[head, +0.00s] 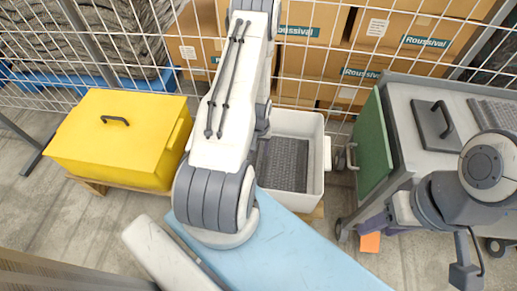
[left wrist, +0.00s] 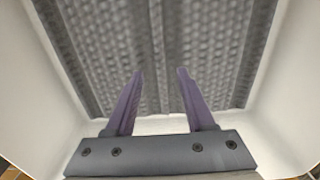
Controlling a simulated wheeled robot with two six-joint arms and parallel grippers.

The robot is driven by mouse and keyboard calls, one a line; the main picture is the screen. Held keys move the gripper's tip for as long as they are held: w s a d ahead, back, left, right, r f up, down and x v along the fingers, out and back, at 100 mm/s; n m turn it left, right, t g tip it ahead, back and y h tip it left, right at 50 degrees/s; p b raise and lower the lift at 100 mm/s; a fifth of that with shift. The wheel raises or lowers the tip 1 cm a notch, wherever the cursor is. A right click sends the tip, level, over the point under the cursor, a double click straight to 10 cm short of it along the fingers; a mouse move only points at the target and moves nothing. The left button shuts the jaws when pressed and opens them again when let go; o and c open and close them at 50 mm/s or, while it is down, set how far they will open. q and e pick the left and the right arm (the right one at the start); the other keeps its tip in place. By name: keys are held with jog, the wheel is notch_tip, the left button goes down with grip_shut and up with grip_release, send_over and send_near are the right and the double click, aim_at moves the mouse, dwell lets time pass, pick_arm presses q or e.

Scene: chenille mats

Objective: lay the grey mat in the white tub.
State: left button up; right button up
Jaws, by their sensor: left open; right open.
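The white tub (head: 318,165) stands behind the blue panel, partly hidden by my left arm. A grey bobbled mat (head: 286,165) lies inside it; the left wrist view shows this mat (left wrist: 160,50) spread with raised ridges. My left gripper (left wrist: 160,72) is open, its two purple fingers apart with nothing between them, pointing toward the mat inside the tub. I cannot tell whether the tips touch the mat. The arm hides this gripper in the head view. My right gripper (head: 375,222) is open, low beside the cart, with no mat in it.
A yellow lidded box (head: 115,140) stands left of the tub. A grey cart (head: 400,105) with a green side panel (head: 375,145) stands right, with another grey textured piece (head: 495,114) on top. A wire fence and cardboard boxes (head: 335,55) are behind. An orange square (head: 370,242) lies near my right gripper.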

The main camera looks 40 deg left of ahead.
pick_arm(q)
notch_tip(320, 180, up, 4)
jog(key=p, duration=0.2)
jog(key=shift+p, duration=0.35)
pick_arm(e)
notch_tip(320, 180, up, 4)
jog(key=shift+f, duration=0.1)
pick_arm(q)
jog(key=w+d+r+m, duration=0.3)
jog(key=d+r+m, duration=0.3)
jog(key=d+r, duration=1.4)
jog(key=s+d+r+m, duration=0.4)
jog(key=s+r, duration=0.3)
jog(key=s, duration=0.2)
jog(key=s+d+r+m+h, duration=0.1)
jog(key=s+d+r+m, duration=0.2)
jog(key=s+d+r, duration=0.3)
jog(key=s+r, duration=0.2)
jog(key=s, duration=0.2)
jog(key=shift+s+d+m, duration=0.15)
jog(key=shift+d+m, duration=0.25)
